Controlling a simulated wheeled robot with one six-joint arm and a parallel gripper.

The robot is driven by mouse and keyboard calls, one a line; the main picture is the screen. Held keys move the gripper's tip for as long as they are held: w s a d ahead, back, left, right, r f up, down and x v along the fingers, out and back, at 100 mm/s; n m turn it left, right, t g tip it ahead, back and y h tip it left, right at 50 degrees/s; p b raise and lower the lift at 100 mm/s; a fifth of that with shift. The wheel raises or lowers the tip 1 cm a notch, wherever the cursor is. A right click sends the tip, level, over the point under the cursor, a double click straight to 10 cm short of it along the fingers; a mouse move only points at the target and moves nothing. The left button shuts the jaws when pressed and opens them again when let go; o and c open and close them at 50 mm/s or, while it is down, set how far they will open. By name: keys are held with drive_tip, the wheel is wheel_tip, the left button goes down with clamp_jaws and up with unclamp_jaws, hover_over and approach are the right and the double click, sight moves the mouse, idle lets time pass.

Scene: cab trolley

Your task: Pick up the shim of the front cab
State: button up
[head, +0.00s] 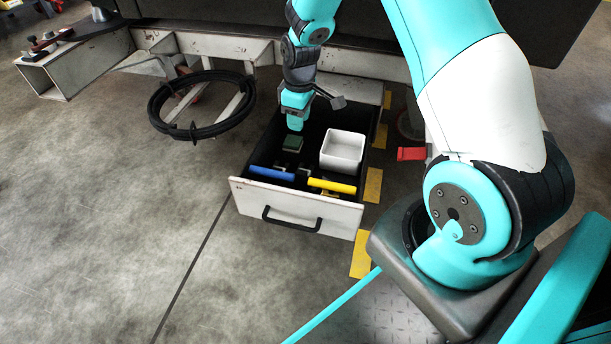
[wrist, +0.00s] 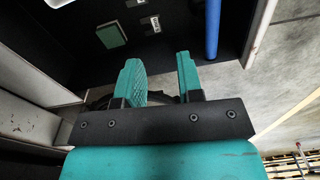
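An open drawer (head: 240,196) with a black inside juts out from under the cab trolley. A small dark green block (head: 292,143), possibly the shim, lies flat on its floor; it also shows at the top of the wrist view (wrist: 111,35). I cannot tell for certain which thing is the shim. My gripper (head: 295,125) points down into the drawer, behind the green block in the head view. In the wrist view my gripper (wrist: 160,78) has its two teal fingers apart with nothing held between them. The green block is beyond the fingertips, untouched.
A white open box (head: 343,150) stands in the drawer's right side. A blue-handled thing (head: 271,174) and a yellow-handled thing (head: 332,187) lie near its front. Small labelled pieces (wrist: 150,24) lie by the green block. A black cable coil (head: 202,130) hangs left of the drawer.

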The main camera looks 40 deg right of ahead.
drive_tip(key=d+f+b, duration=0.1)
drive_tip(key=d+f, duration=0.2)
drive_tip(key=f, duration=0.3)
drive_tip(key=b, duration=0.7)
approach(305, 167)
drive_tip(key=s+a, duration=0.1)
drive_tip(key=s+f, duration=0.1)
drive_tip(key=s, duration=0.1)
drive_tip(key=shift+a+f, duration=0.25)
drive_tip(key=shift+a, duration=0.15)
drive_tip(key=f+b, duration=0.2)
drive_tip(key=f, duration=0.1)
drive_tip(key=f+b, duration=0.2)
drive_tip(key=shift+w+a+f+b, duration=0.1)
drive_tip(key=shift+w+f+b, duration=0.15)
drive_tip(key=shift+f+b, duration=0.15)
drive_tip(key=shift+r, duration=0.1)
clamp_jaws()
